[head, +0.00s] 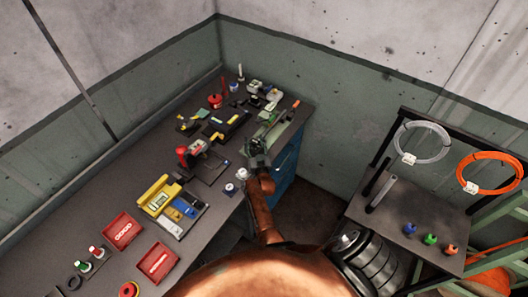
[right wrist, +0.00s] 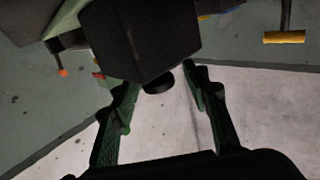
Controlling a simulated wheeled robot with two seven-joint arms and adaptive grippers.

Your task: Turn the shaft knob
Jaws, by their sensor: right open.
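My right gripper (head: 257,148) is over the right end of the workbench in the head view, beside a greenish-grey device (head: 268,132) that it partly hides. In the right wrist view its two green fingers stand apart, with nothing gripped between them (right wrist: 164,95). A dark block (right wrist: 140,40) fills the top middle of that view. A short round dark piece (right wrist: 158,80) sticks out of it toward the space between the fingertips. I cannot tell for sure whether this is the shaft knob, or whether a finger touches it. My left gripper is not in view.
The workbench (head: 100,190) carries red trays (head: 122,230), a yellow meter (head: 157,196), a red-topped tool (head: 190,154) and several small parts. At right a rack (head: 385,215) holds hanging cable coils (head: 489,172) and small coloured pieces. Green-grey walls close off the corner.

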